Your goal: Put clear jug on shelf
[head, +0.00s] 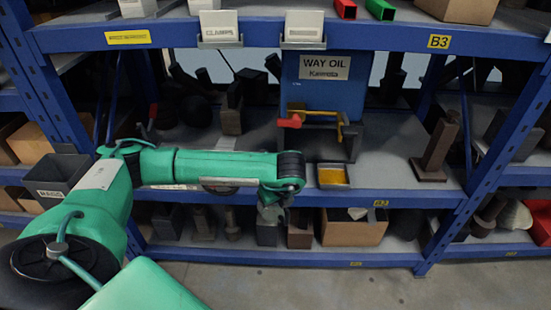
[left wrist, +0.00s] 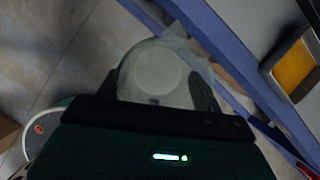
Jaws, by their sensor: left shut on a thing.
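The clear jug (left wrist: 155,68) shows in the left wrist view as a round translucent shape with a pale disc in its middle. My left gripper (left wrist: 158,98) is shut on it, with dark fingers on either side. In the head view my left arm reaches in from the left, and my left gripper (head: 272,200) hangs below the wrist in front of the shelf edge. The jug is small and hard to make out there. The blue shelf (head: 385,125) has a grey deck behind the arm. My right gripper is out of view.
A blue WAY OIL tank (head: 328,85) with a red-handled tap (head: 292,121) stands on the shelf. A tray with a yellow bottom (head: 333,176) sits near the front edge, right of my wrist. A dark upright part (head: 436,148) stands farther right.

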